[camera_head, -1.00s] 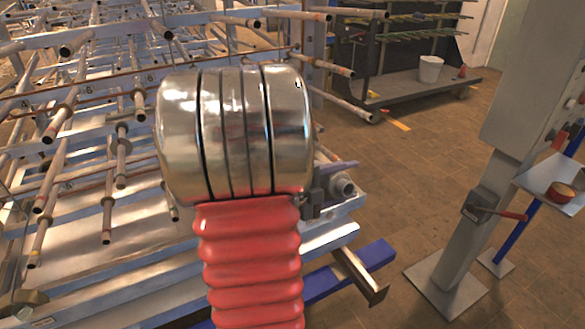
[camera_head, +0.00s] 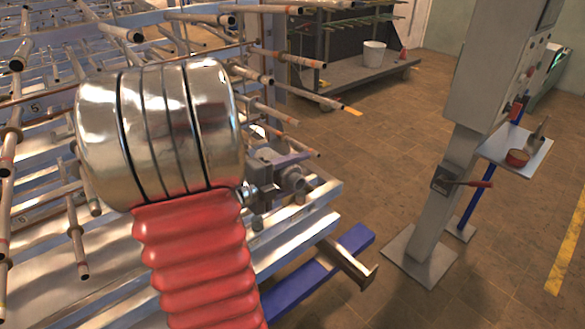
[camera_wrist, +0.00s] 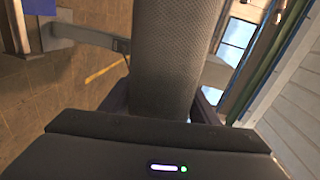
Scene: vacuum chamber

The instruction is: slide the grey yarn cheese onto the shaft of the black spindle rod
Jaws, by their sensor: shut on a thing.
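The grey yarn cheese (camera_wrist: 175,50) is a thick, finely textured grey cylinder in the wrist view. It runs up from my gripper and out of the top of the picture. My gripper (camera_wrist: 162,100) is shut on it, with dark fingers on both sides and the dark gripper body below. In the head view my own arm covers the middle left, and I cannot make out the yarn cheese there. Several rods stick out of the rack in the head view; I cannot tell which is the black spindle rod.
A metal rack (camera_head: 300,232) with many projecting rods fills the left. A grey pillar (camera_head: 440,200) with a lever and a small shelf (camera_head: 515,150) stands at right. A cart (camera_head: 345,88) carrying a white bucket (camera_head: 374,53) is at the back. Open brown floor (camera_head: 380,145) lies between.

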